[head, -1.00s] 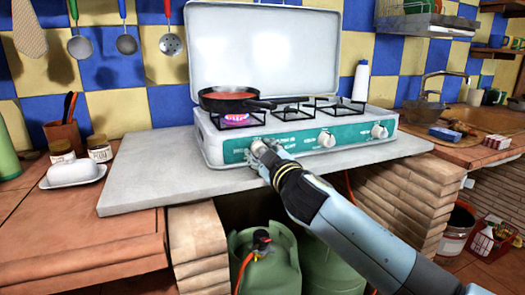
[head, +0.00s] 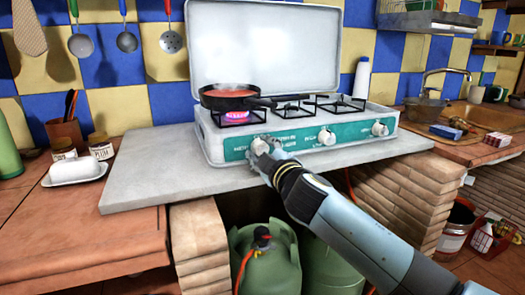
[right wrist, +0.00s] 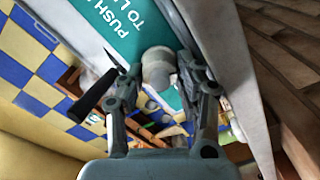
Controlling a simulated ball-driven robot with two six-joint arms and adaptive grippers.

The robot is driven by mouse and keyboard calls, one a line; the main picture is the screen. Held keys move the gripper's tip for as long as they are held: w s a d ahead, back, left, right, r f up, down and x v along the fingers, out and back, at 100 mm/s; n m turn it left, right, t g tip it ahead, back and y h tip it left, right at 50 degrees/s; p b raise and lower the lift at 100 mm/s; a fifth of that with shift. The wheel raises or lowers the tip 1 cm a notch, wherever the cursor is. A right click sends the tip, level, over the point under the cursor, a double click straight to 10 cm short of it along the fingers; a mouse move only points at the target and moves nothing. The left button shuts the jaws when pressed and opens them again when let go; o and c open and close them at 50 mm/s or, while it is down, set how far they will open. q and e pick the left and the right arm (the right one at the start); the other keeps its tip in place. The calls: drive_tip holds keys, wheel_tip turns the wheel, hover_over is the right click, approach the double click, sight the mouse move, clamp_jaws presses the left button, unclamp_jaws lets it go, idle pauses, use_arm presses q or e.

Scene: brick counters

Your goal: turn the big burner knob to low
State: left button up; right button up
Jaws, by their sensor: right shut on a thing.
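The big burner knob (head: 261,146) is a pale round knob at the left end of the stove's teal front panel. My right gripper (head: 267,153) reaches it from the front right and is shut on it, hiding part of it. In the right wrist view the knob (right wrist: 158,68) sits between the two fingers, beside the teal panel. A low pinkish flame (head: 237,115) burns under the black pan (head: 229,98) of red sauce on the left burner. My left gripper is not in view.
The white stove (head: 207,140) stands on a grey slab (head: 150,180), lid up. Two other knobs (head: 326,137) (head: 380,128) are to the right. A butter dish (head: 75,171) and jars are at left. Green gas bottles (head: 268,268) stand below.

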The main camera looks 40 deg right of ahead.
drive_tip(key=o, duration=1.1)
drive_tip(key=shift+o, duration=0.2)
